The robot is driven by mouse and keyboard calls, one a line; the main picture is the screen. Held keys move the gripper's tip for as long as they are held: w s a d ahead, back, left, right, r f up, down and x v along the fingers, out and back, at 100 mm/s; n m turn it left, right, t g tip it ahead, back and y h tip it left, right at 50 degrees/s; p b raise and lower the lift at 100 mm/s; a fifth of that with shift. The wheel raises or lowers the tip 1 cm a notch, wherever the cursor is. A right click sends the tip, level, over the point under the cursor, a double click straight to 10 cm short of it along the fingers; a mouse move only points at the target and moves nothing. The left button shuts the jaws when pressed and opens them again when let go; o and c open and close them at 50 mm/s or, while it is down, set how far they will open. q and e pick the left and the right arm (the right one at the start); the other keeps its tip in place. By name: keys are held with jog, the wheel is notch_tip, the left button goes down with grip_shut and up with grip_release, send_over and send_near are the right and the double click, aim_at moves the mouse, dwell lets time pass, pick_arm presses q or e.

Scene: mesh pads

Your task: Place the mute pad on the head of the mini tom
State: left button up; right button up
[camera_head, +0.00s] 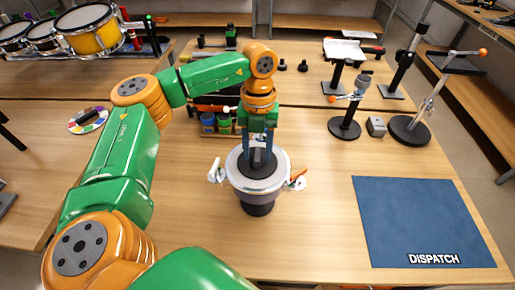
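The mini tom (258,196) stands near the middle of the wooden table, a small round drum with a pale rim and a dark base. A grey disc with a dark block on it, apparently the mute pad (262,163), is over the drum's head. I cannot tell whether it rests flat on the head. My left gripper (259,150) points straight down over the drum, its blue fingers on either side of the dark block. Whether they press on it is not clear. My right gripper is not in view.
A blue DISPATCH mat (420,220) lies at the right, empty. Black stands (345,127) and a small grey box (376,126) are at the back right. Small jars (208,122) stand behind the drum. A colored disc (88,120) lies at the left. Larger drums (90,30) are at the far left.

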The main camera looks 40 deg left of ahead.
aim_at(259, 149)
pick_arm(q)
jog(key=shift+r, duration=0.1)
jog(key=r, duration=0.4)
jog(key=w+r, duration=0.1)
jog(key=r, duration=0.1)
jog(key=shift+a+r, duration=0.2)
jog(key=shift+r, duration=0.15)
jog(key=r, duration=0.1)
jog(key=r+p, duration=0.1)
jog(key=r, duration=0.3)
jog(key=shift+w+a+r, duration=0.1)
jog(key=shift+w+a, duration=0.1)
jog(key=shift+w, duration=0.1)
